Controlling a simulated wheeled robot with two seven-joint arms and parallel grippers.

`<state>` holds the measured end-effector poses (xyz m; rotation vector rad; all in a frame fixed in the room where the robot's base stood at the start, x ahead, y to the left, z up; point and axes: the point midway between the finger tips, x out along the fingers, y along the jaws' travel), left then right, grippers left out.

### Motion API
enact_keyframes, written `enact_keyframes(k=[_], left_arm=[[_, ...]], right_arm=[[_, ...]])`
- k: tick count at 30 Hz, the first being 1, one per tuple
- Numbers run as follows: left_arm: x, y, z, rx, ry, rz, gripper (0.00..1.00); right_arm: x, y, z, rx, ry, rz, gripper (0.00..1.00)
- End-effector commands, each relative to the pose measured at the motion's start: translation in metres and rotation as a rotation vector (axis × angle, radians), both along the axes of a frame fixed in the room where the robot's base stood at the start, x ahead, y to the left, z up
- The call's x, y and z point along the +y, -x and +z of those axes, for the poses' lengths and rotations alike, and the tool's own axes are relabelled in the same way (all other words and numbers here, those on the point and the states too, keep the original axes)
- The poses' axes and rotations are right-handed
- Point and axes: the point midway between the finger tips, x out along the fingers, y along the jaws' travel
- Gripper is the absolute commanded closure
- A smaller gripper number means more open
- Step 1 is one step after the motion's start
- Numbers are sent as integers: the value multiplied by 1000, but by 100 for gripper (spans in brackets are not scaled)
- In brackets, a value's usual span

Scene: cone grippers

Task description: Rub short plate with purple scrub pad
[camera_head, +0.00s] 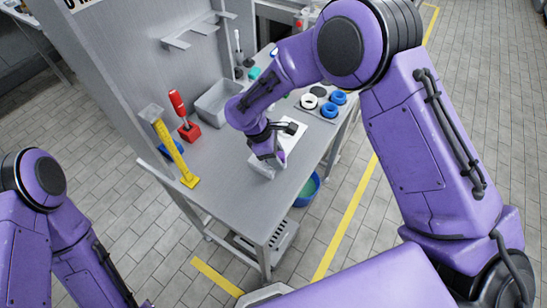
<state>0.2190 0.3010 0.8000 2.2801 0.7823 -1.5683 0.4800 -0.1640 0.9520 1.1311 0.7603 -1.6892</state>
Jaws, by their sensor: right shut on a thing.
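My right gripper (270,160) is low over the grey worktable (225,190), near its right-hand edge, and is shut. What it grips is mostly hidden by the purple wrist; a small purple piece at its tip may be the scrub pad, but it blends with my purple arm. A short, pale grey plate-like block (261,169) stands on the table right at the gripper's tip. I cannot tell whether the two touch. A flat white sheet or board (293,137) lies just behind the wrist. My left arm is at the lower left, and its gripper is out of view.
A yellow stand (174,155), a red-handled tool in a red block (184,117) and a grey bin (215,102) line the table's left side. Blue rings (330,110) lie at the back right. A bucket (307,190) is below. The front tabletop is clear.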

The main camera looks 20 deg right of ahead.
Motion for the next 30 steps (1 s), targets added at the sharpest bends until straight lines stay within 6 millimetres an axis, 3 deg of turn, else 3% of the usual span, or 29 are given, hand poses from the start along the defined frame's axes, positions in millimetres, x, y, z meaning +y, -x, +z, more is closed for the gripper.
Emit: enact_keyframes(k=[21, 30], left_arm=[[0, 0, 12, 0, 0, 0, 100], [0, 0, 22, 0, 0, 0, 100]], right_arm=[[-46, -36, 0, 1, 1, -1, 79], [-42, -32, -1, 3, 2, 2, 79]])
